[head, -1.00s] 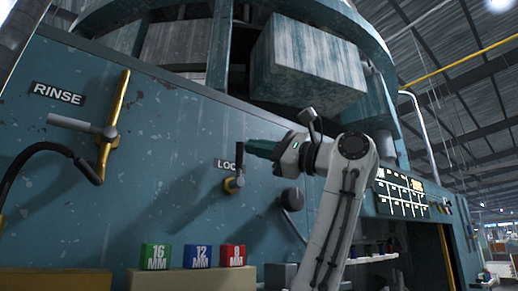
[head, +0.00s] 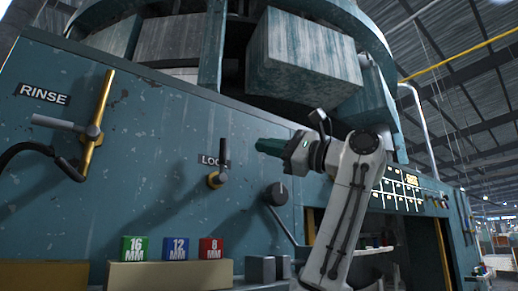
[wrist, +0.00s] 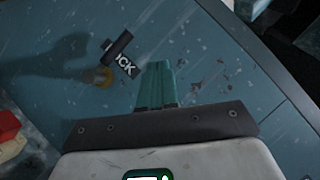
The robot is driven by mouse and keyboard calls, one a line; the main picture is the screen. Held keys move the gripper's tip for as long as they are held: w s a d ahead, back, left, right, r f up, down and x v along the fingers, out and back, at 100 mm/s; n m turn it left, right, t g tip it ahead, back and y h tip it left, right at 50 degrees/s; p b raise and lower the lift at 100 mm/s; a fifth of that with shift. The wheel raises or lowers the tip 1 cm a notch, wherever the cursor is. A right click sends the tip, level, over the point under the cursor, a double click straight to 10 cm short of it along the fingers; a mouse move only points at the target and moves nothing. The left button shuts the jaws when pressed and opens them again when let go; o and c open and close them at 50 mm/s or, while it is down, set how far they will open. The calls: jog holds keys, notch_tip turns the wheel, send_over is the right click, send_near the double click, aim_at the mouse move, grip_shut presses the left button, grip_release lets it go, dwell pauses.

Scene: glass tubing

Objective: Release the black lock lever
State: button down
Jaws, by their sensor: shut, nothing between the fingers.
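The black lock lever (head: 223,160) stands upright on the blue machine panel, beside the "LOCK" label (head: 208,160), whose end it covers. Its brass-coloured base (head: 214,181) is just below. My gripper (head: 260,146), with green fingers, is shut and empty. It is to the right of the lever, with a visible gap between them. In the wrist view, the lever (wrist: 119,44) lies across the label to the upper left of my shut fingers (wrist: 158,66), also apart from them.
A rinse valve (head: 95,130) with a brass pipe is at left. A black round knob with a handle (head: 277,195) is below my gripper. Green, blue and red size blocks (head: 174,248) stand on a ledge below. The big drum machinery (head: 305,60) overhangs above.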

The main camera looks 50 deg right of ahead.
jog(key=s+d+b, duration=0.2)
jog(key=s, duration=0.5)
jog(key=shift+d+r, duration=0.15)
jog(key=shift+d, duration=0.2)
